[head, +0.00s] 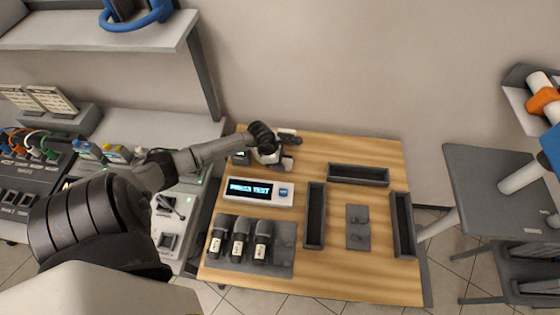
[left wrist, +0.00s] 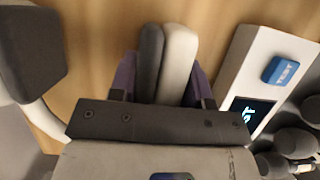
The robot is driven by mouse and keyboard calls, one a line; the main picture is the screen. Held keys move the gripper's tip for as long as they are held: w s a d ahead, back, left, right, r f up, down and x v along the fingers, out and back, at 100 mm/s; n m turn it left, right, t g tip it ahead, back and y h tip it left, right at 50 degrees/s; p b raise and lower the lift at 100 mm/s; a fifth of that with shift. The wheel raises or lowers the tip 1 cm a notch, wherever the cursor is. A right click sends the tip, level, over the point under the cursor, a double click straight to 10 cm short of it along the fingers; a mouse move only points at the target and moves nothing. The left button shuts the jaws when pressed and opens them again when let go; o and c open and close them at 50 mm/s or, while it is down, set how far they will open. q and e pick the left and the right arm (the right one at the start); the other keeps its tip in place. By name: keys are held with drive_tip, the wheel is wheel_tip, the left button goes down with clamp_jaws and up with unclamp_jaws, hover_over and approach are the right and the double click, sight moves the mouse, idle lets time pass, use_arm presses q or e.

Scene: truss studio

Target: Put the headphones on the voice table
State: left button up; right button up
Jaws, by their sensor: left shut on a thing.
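The wooden-topped table (head: 345,285), which I take for the voice table, stands in the middle of the head view. My left gripper (head: 283,160) is over its back left corner, behind the white "TEST" box. In the left wrist view, its purple fingers (left wrist: 160,78) are shut on a thin grey and white piece, seemingly one ear cup of the headphones (left wrist: 178,62). A dark ear cup with a white band shows at the left of that view. The headphones are small and partly hidden in the head view; I cannot tell whether they touch the table. My right gripper is out of view.
The white box (head: 258,192) with a lit display lies before the gripper. Several microphones (head: 240,240) lie in a grey holder at the front left. Dark trays (head: 358,175) and a grey plate (head: 358,228) occupy the right half.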

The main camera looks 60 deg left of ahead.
use_arm(q)
drive_tip(key=shift+a, duration=0.1)
drive_tip(key=o, duration=1.1)
